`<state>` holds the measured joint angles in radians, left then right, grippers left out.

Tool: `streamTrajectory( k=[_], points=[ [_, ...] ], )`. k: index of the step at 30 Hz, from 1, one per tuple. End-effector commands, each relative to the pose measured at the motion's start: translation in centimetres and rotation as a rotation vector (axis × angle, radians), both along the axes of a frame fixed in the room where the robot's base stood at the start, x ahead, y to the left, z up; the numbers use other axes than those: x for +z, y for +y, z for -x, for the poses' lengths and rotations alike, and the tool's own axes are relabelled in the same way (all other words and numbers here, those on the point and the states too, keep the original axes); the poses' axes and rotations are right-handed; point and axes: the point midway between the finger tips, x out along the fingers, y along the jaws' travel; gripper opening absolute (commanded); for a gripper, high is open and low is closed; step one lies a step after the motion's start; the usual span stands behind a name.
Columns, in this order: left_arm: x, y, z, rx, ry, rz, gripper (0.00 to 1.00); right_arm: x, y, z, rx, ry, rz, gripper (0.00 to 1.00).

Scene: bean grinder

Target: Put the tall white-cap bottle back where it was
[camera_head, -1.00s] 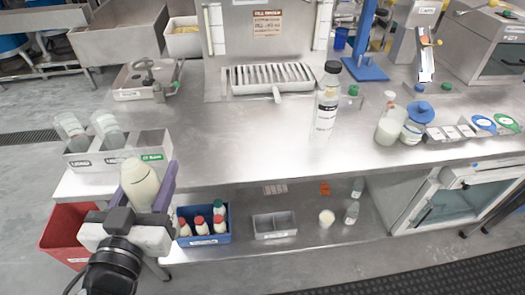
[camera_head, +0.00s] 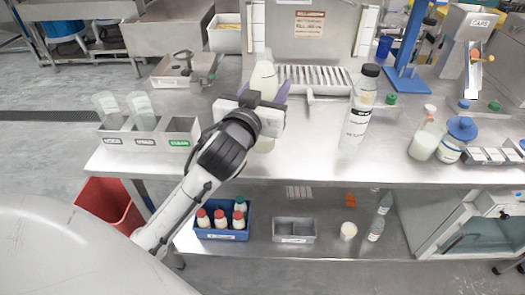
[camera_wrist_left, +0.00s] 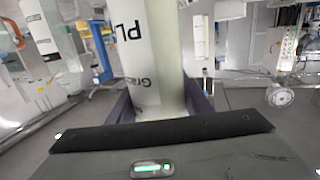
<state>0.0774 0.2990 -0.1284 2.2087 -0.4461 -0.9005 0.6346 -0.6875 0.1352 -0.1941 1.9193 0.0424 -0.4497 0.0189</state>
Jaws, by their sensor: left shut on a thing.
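My left gripper (camera_head: 262,98) is over the steel bench and shut on a tall pale bottle (camera_head: 263,76). The bottle is about upright, and its top shows above the jaws. Its cap cannot be made out clearly. In the left wrist view the bottle (camera_wrist_left: 170,60) fills the space between the jaws, with part of a white label showing. Whether its base touches the bench cannot be told. My right gripper is not in view.
A black-cap bottle (camera_head: 359,108) stands to the right, with a slotted tray (camera_head: 318,79) behind. A blue-lidded jar (camera_head: 455,140) stands right. The front middle of the bench (camera_head: 305,150) is clear.

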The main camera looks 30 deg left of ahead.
Motion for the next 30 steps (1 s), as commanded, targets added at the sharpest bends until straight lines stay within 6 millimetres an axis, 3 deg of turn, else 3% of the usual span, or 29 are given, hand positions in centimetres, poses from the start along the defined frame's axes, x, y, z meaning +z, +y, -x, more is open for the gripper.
streamTrajectory(
  k=[3,9,18,25,30],
  points=[
    [2.4,2.4,-2.4,0.048,-0.012,-0.001,0.04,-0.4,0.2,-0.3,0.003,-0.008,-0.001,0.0],
    [3.9,4.3,-4.0,0.082,-0.005,-0.003,0.04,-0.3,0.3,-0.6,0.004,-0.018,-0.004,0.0],
    [-1.0,4.5,-4.1,0.084,0.0,-0.004,0.04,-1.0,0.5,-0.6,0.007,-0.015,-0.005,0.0],
    [-2.5,4.5,-4.1,0.084,-0.004,-0.004,0.04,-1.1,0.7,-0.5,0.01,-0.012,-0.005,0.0],
    [-4.9,4.5,-4.1,0.085,-0.002,-0.005,0.04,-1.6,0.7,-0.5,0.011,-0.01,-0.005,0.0]
  ],
)
